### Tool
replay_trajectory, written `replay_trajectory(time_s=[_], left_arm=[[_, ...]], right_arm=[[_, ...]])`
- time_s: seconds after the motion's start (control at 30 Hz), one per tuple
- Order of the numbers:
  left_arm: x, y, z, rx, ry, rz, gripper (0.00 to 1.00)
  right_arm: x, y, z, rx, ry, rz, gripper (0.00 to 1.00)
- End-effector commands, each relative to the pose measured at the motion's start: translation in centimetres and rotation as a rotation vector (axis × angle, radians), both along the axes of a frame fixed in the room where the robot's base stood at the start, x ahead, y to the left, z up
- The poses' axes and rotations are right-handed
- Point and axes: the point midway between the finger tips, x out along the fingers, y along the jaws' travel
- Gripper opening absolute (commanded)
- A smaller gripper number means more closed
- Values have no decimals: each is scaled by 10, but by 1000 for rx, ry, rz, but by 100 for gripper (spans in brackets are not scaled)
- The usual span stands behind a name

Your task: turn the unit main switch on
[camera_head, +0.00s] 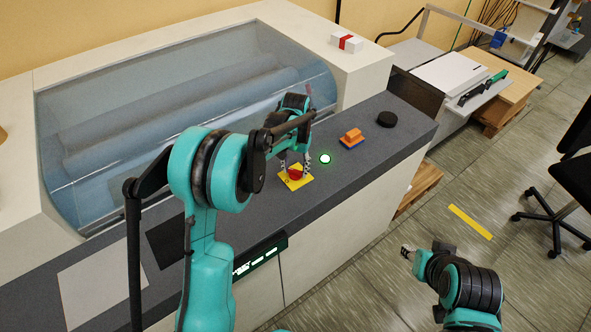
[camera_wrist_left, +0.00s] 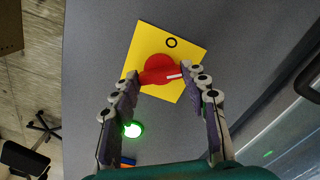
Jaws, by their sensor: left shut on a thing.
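The main switch is a red rotary knob (camera_head: 296,173) on a yellow plate (camera_head: 307,181) on the machine's dark top. In the left wrist view, the knob (camera_wrist_left: 158,69) carries a white mark that points right, and a black ring symbol is printed on the plate (camera_wrist_left: 187,43). My left gripper (camera_head: 294,167) comes down from above, and its fingers (camera_wrist_left: 161,76) are shut on the red knob, one on each side. My right gripper (camera_head: 407,253) is low at the right, away from the machine; its fingers are too small to judge.
A lit green button (camera_head: 325,159) sits close to the plate. An orange block (camera_head: 352,137) and a black disc (camera_head: 387,119) stand farther right. A large clear cover (camera_head: 190,95) rises behind. A black chair (camera_head: 570,170) stands on the floor at right.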

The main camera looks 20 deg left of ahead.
Motion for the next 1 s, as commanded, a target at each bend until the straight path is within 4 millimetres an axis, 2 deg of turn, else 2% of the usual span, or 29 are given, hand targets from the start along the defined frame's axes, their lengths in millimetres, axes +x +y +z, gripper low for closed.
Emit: replay_trajectory(time_s=[0.5,0.7,1.0], left_arm=[[0,0,0,0,-1,-443,16],[0,0,0,1,-1,-550,16],[0,0,1,1,-1,-622,16]], right_arm=[[0,0,-13,0,0,0,40],[0,0,-15,0,0,0,40],[0,0,-16,0,0,0,40]])
